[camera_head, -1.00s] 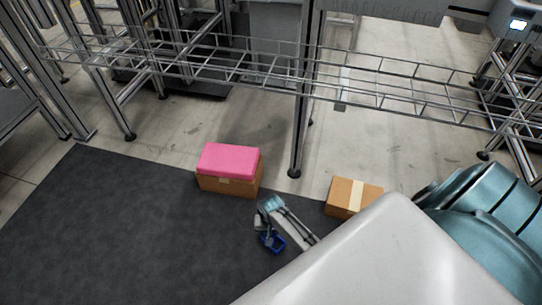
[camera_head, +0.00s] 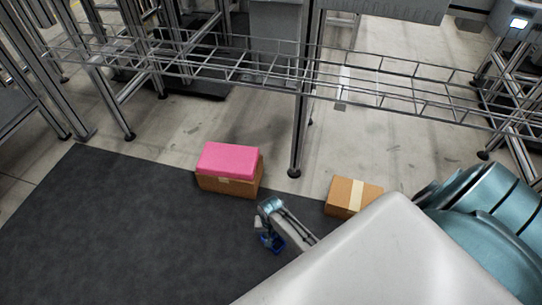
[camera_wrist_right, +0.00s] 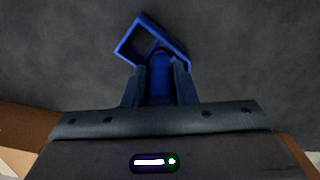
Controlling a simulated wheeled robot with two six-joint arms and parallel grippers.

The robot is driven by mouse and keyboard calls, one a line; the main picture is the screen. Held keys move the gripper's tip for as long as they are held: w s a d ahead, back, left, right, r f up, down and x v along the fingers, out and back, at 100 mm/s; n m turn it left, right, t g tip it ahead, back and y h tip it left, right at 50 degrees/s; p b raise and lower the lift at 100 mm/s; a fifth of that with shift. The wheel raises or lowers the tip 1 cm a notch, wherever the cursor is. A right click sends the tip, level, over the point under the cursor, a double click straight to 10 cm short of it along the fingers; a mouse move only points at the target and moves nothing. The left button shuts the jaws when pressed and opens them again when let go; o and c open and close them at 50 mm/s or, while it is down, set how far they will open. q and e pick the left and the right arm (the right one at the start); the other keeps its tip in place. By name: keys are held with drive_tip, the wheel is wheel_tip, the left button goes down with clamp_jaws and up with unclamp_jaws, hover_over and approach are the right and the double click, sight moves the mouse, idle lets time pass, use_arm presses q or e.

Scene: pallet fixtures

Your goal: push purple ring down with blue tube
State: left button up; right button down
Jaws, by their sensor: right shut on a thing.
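My right gripper (camera_wrist_right: 160,90) is shut on a blue tube (camera_wrist_right: 160,76) that stands between its two fingers. A blue square frame with an open middle (camera_wrist_right: 182,38) shows just beyond the tube. I cannot tell if the tube and frame are joined. In the head view my right gripper (camera_head: 267,236) hangs low over the dark mat, with a small patch of blue (camera_head: 277,245) at its tip. My left gripper is not in view.
A brown box with a bright pink top (camera_head: 228,160) stands at the mat's back edge. A taped cardboard box (camera_head: 353,197) stands to its right. The dark mat (camera_head: 110,230) is clear at left. Metal frames with a wire tray (camera_head: 400,90) stand behind.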

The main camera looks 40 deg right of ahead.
drive_tip(key=shift+p, duration=0.75)
idle(1.2)
drive_tip(key=shift+f, duration=0.5)
idle(0.4)
drive_tip(key=shift+f+p, duration=0.2)
drive_tip(key=shift+p, duration=0.35)
idle(1.8)
drive_tip(key=shift+f, duration=0.2)
idle(1.6)
